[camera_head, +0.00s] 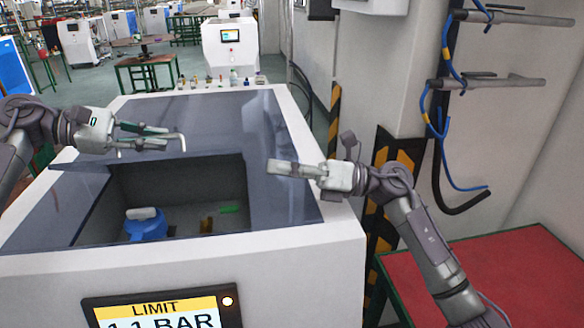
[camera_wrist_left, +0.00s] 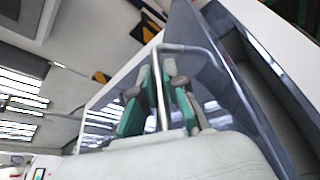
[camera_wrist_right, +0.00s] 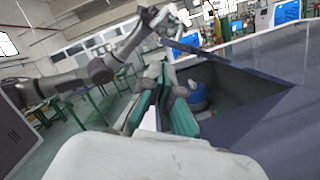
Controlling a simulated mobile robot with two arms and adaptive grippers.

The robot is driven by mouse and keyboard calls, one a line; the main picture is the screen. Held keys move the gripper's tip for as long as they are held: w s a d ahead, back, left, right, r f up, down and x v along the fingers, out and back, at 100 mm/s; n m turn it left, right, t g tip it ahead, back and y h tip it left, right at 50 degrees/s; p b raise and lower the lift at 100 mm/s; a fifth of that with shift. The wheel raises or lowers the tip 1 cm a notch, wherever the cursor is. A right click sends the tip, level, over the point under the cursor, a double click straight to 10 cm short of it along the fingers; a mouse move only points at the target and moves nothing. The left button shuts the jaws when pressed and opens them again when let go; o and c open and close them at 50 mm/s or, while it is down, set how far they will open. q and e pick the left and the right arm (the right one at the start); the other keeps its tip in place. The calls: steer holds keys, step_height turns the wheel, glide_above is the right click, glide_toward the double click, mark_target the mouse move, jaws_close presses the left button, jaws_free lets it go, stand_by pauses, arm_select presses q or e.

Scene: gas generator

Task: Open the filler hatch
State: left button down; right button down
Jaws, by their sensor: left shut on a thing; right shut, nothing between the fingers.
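My left gripper (camera_head: 160,137) is shut on the bent metal hatch handle (camera_head: 182,142), which passes between the fingers in the left wrist view (camera_wrist_left: 155,85). The opening (camera_head: 190,180) shows a recess with a blue container (camera_head: 146,226) inside. My right gripper (camera_head: 275,167) is shut and empty above the dark top, right of the opening. The lid's hinge is not clear.
A green item (camera_head: 229,210) lies in the recess. A display panel (camera_head: 163,312) is on the generator's front. A striped pillar (camera_head: 383,190) and a red table (camera_head: 480,275) stand to the right.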

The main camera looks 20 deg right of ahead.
steer(key=shift+x, duration=2.8)
